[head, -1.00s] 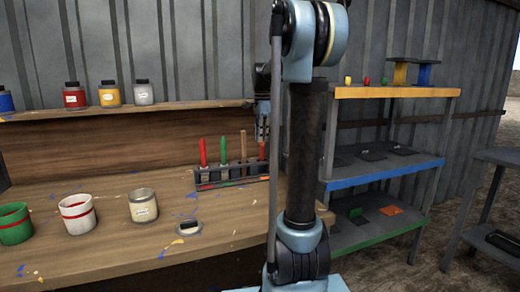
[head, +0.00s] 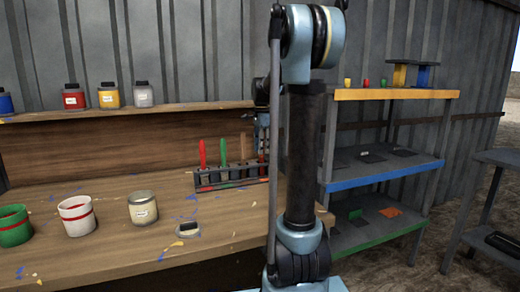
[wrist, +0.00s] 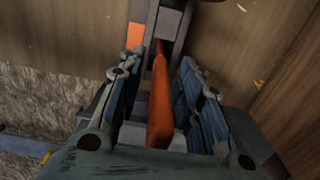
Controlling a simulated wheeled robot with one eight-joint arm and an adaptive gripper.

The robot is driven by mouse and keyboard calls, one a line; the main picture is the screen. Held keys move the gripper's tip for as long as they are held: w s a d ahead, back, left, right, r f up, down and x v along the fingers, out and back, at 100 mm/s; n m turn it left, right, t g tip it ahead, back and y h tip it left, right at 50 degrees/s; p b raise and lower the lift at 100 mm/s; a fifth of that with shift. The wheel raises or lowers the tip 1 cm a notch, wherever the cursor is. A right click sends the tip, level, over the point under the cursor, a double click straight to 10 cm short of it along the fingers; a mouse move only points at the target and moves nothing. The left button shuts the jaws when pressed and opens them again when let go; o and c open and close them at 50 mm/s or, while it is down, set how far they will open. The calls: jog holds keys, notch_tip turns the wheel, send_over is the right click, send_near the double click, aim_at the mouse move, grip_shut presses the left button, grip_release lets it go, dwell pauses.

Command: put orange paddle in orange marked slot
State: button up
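The orange paddle (wrist: 160,105) stands in the dark rack (head: 205,184) on the workbench, at the rack's right end in the head view. In the wrist view its handle points up between the two fingers of my gripper (wrist: 158,100). The fingers look spread on either side of the handle, with gaps showing. In the head view my gripper (head: 262,135) is over the rack's right end, partly hidden by my arm. An orange patch (wrist: 135,34) shows beside the paddle's lower end in the wrist view. I cannot tell whether it marks a slot.
A red (head: 202,153) and a green handle (head: 223,151) and a wooden stick (head: 243,147) stand left of the paddle. Cans (head: 75,214) fill the bench's left. At right, a shelf unit has a blue-edged tier (head: 385,174) and an orange patch (head: 390,212) below.

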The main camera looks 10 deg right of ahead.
notch_tip(320, 180, up, 12)
jog(key=shift+r, duration=0.1)
dwell(0.6)
